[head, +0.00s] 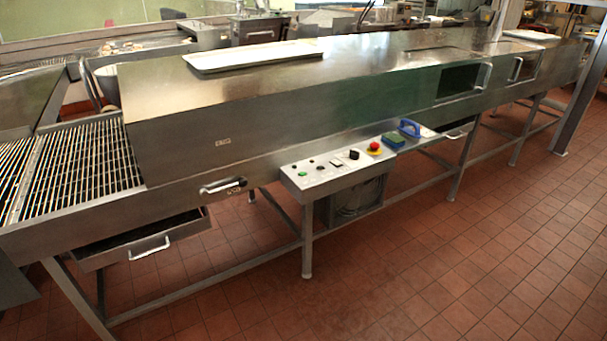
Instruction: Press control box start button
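The control box (330,178) is a grey panel on the front side of a long steel machine, near the middle of the head view. Its top carries several small controls. A green button (303,174) sits near the left end of the panel, and a red mushroom button (374,146) on a yellow base sits at the right end. A black knob (354,154) and small dark switches lie between them. The labels are too small to read. Neither of my grippers is in view.
The steel machine (300,90) runs across the view, with a wire conveyor (70,165) at the left. A green sponge (392,140) and a blue-handled tool (410,128) lie right of the control box. The tiled floor (430,260) in front is clear.

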